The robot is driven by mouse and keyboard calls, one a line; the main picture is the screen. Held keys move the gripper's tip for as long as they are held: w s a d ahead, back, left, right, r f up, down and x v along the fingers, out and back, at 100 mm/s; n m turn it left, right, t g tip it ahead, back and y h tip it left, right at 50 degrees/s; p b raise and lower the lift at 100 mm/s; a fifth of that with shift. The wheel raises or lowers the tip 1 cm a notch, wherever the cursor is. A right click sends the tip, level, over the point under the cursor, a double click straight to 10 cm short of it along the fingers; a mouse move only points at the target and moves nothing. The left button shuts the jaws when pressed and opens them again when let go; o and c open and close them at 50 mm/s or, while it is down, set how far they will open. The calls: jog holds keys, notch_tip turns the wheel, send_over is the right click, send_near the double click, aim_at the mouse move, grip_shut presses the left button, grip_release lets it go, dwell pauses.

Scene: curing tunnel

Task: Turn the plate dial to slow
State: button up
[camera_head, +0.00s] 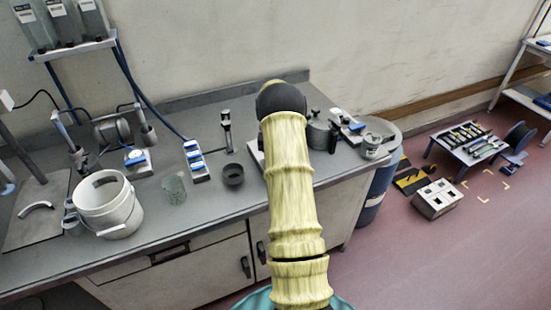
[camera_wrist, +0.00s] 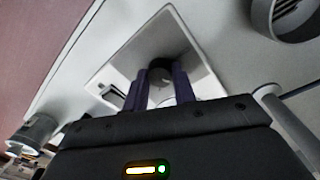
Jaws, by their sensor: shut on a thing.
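In the wrist view a pale square plate unit (camera_wrist: 112,75) lies under my gripper (camera_wrist: 162,92). A grey, dark-ended round part stands on it just beyond my fingertips. My two dark fingers are shut on the plate dial (camera_wrist: 161,88), a small light part between them, mostly hidden. I cannot read its setting or any marks. A small black and white detail (camera_wrist: 113,95) sits on the unit left of my fingers. In the head view my arm covers the dial and my gripper; only a pale edge of the unit (camera_head: 255,156) shows left of my arm.
On the grey bench, a dark cup (camera_head: 233,175), a blue-and-white device (camera_head: 196,162), a clear beaker (camera_head: 174,188) and a white bucket (camera_head: 108,205) stand to the left.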

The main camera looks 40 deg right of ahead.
jog(key=o, duration=1)
jog(key=r, duration=0.5)
jog(key=r+b, duration=0.1)
jog(key=r, duration=0.5)
jog(key=r+b, duration=0.1)
jog(key=r, duration=0.5)
jog(key=shift+w+a+r, duration=0.25)
jog(key=shift+a, duration=0.05)
